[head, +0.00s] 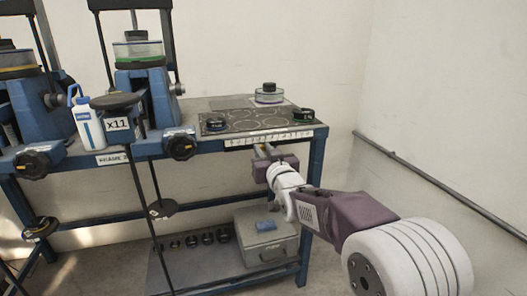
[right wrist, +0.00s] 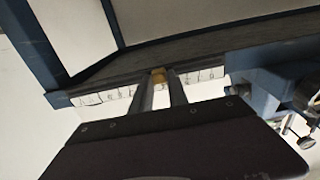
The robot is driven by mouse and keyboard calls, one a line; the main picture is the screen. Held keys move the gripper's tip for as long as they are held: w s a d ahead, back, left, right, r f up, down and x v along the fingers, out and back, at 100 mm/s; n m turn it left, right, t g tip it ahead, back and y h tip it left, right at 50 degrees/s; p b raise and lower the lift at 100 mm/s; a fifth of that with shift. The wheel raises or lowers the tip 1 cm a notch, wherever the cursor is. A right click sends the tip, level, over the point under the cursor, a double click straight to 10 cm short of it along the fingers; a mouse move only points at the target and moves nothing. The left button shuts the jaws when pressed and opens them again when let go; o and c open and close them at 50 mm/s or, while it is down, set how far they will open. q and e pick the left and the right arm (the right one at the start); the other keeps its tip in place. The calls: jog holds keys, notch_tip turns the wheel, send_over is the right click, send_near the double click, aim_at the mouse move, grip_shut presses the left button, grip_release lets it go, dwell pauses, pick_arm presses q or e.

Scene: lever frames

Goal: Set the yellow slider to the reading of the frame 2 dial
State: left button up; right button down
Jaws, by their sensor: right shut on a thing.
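My right gripper (head: 264,151) is at the bench's front edge, below the white scale strip (head: 275,138). In the right wrist view its two fingers (right wrist: 160,82) stand either side of a small yellow piece, the yellow slider (right wrist: 157,73), and are shut on it. The fingers cover the middle of the strip, which also shows there (right wrist: 208,76); its marks are too small to read. A blue frame (head: 135,85) with a green-ringed cylinder stands above a label (head: 112,158) that seems to read FRAME 2. I cannot make out a dial reading. My left gripper is out of view.
An "x11" card (head: 117,124) and a white bottle (head: 86,120) are by the frames. Another blue frame (head: 30,105) stands at far left. A black panel (head: 245,120) with round items lies on the bench. A grey box (head: 267,240) sits on the lower shelf.

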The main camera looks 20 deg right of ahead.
dwell(0.7)
jog(key=shift+f, duration=0.1)
jog(key=shift+a, duration=0.2)
jog(key=c, duration=1.3)
grip_release()
jog(key=shift+s+d+p, duration=0.2)
jog(key=shift+s+p, duration=0.9)
jog(key=shift+s, duration=3.5)
